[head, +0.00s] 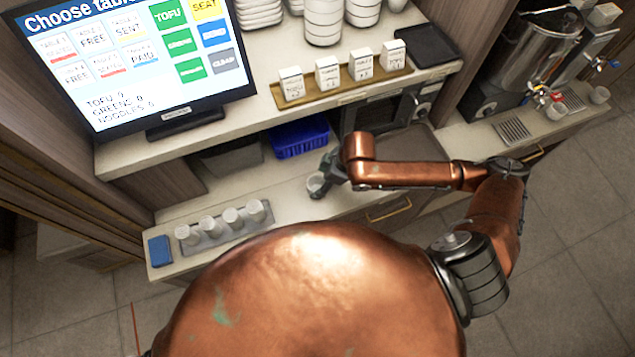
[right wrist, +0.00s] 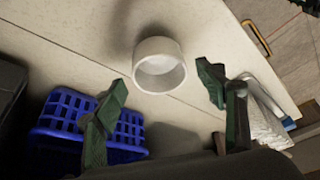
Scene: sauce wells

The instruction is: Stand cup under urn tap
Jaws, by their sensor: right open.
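A small white cup (head: 316,184) stands on the pale lower counter in the head view. My right gripper (head: 326,175) is right beside it, its fingers partly hidden by the wrist. In the right wrist view the cup (right wrist: 160,72) lies just beyond the open fingertips of my right gripper (right wrist: 163,92), roughly centred between them, with a gap on both sides. The steel urn (head: 533,50) stands at the upper right, with small red and yellow taps low on its front. A drip grille (head: 514,129) lies in the counter in front of it. My left gripper is not in view.
Several white cups stand on a grey tray (head: 212,243) at the left, near a blue block (head: 159,250). A blue basket (head: 300,137) sits under the upper shelf. A touchscreen (head: 120,60) stands upper left.

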